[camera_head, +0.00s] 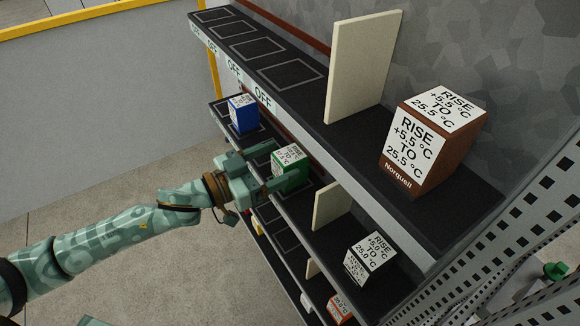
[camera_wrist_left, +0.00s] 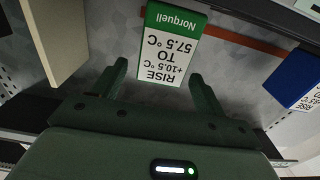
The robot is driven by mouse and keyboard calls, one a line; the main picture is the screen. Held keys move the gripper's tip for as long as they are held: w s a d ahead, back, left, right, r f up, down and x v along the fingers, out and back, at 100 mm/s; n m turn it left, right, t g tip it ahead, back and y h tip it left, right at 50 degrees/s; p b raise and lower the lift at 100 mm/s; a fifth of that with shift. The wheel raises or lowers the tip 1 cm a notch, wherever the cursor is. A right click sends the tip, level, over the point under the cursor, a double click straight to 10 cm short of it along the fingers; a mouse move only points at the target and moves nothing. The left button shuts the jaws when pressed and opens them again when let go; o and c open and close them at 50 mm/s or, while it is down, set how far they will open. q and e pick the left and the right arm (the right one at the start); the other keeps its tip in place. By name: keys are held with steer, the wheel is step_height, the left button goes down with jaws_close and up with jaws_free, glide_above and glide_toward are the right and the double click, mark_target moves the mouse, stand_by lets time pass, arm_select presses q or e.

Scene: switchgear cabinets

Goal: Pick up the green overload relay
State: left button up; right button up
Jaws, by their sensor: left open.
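The green overload relay (camera_head: 289,168) is a green box with a white label, standing on the second shelf from the top in the head view. In the left wrist view the relay (camera_wrist_left: 172,45) shows upside down, its label reading "RISE +10.5 °C TO 57.5 °C" with "Norquell" on the green band. My left gripper (camera_head: 272,167) is open, with its fingers reaching toward the relay. In the left wrist view the left gripper's fingertips (camera_wrist_left: 157,75) lie to either side of the relay's label end. Whether they touch it I cannot tell. My right gripper is not in view.
A blue box (camera_head: 243,113) stands left of the relay on the same shelf; a cream divider (camera_head: 331,205) stands to its right. A brown box (camera_head: 432,140) and a tall cream panel (camera_head: 360,65) are on the top shelf (camera_head: 275,75).

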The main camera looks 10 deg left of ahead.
mark_target(296, 151)
arm_select(q)
steer(key=x, duration=0.5)
steer(key=shift+w+d+r, duration=0.15)
steer(key=shift+w+d, duration=0.05)
steer(key=shift+w, duration=0.05)
steer(key=shift+s, duration=0.1)
steer(key=shift+c, duration=0.6)
steer(key=c, duration=1.1)
steer(key=shift+a+r, duration=0.1)
steer(key=shift+r, duration=0.05)
steer(key=shift+r, duration=0.25)
step_height(296, 151, up, 6)
steer(key=p, duration=0.2)
steer(key=shift+s+a+r+p, duration=0.1)
steer(key=shift+r+p, duration=0.05)
steer(key=shift+p, duration=0.15)
steer(key=shift+v, duration=9.85)
